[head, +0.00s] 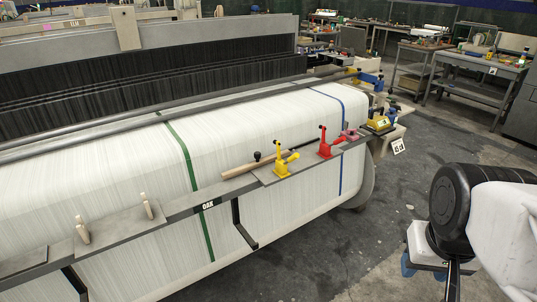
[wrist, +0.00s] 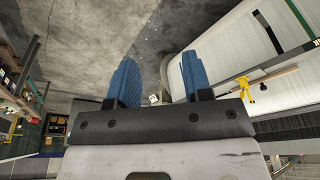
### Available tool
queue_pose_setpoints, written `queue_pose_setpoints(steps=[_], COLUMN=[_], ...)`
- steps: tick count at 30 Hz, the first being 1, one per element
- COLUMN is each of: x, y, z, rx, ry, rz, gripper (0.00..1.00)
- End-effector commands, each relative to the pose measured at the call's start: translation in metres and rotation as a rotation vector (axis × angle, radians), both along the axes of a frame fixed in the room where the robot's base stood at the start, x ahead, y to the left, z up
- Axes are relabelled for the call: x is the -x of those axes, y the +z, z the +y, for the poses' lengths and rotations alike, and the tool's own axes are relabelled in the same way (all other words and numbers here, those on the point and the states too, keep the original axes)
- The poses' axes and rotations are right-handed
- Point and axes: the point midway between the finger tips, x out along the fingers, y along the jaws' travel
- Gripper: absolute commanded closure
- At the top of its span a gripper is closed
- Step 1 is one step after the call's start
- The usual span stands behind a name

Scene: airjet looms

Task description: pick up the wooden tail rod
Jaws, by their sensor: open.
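A pale wooden rod (head: 238,171) lies along the grey rail of the loom in the head view. A yellow clamp (head: 284,165) stands at its right end, and a small black knob shows beside the rod. The rod also shows at the right of the wrist view (wrist: 277,75), beside the yellow clamp (wrist: 244,84). My gripper (head: 437,267) is at the lower right of the head view, well away from the rod, over the floor. In the wrist view its two blue fingers (wrist: 160,77) stand wide apart with nothing between them.
A red clamp (head: 325,146) stands on the rail right of the yellow one. Two short wooden pegs (head: 147,206) stand farther left. The white warp roll (head: 240,125) lies behind the rail. Bare floor (head: 310,262) separates the loom from my gripper. Workbenches (head: 480,65) stand behind.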

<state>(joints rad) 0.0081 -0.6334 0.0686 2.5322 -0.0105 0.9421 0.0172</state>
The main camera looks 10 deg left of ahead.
Motion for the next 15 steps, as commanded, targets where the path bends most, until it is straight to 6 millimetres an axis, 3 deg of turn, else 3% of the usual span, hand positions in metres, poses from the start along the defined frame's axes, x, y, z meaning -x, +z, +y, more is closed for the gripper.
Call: queue_pose_setpoints(steps=[4, 15], x=[0.0000, -0.0012], y=[0.0000, 0.0057], z=[0.0000, 0.0006], rx=[0.000, 0.000], ry=[0.000, 0.002], rz=[0.000, -0.018], gripper=[0.43, 0.43])
